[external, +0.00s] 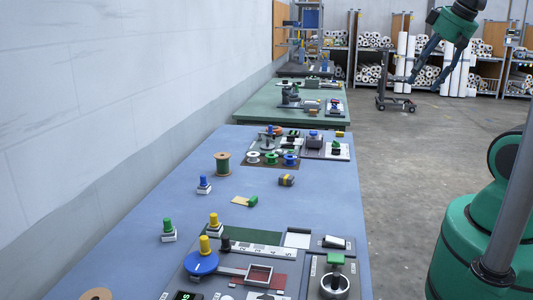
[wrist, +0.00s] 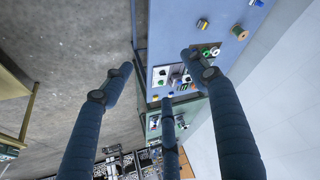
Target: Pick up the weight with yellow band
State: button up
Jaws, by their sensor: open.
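A small dark block-like piece with a yellow band (external: 286,180), which looks like the weight, lies on the blue table right of the wooden spool. It shows small in the wrist view (wrist: 202,24), near the top. My gripper (external: 427,84) hangs at the upper right of the external view, over the floor beyond the table's right side. In the wrist view my gripper (wrist: 160,78) has its dark blue fingers spread wide with nothing between them. It is well apart from the weight.
The blue table (external: 170,270) bears a wooden spool (external: 222,163), a green-and-yellow piece (external: 246,201), knobs with blue (external: 204,185), green (external: 168,229) and yellow (external: 214,222) tops, and a press board in front. A green table (external: 260,114) stands behind.

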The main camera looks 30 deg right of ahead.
dwell(0.3)
jog(key=w+a+f+m+g, duration=0.1)
jog(key=w+a+f+m, duration=0.15)
jog(key=w, duration=0.85)
jog(key=w+a+f+m+g, duration=0.2)
jog(key=w+a+m, duration=0.15)
jog(key=w, duration=0.75)
jog(key=w+a+f+m+g, duration=0.1)
jog(key=w+a+f+m, duration=0.1)
jog(key=w+a+f, duration=0.3)
jog(key=w+a+f+m+g, duration=0.1)
jog(key=w+a+f+m, duration=0.2)
jog(key=w+a+f, duration=0.3)
jog(key=w+f+b, duration=0.1)
jog(key=w+f, duration=0.4)
jog(key=f, duration=0.6)
jog(key=shift+f+g, duration=0.15)
jog(key=shift+g, duration=0.15)
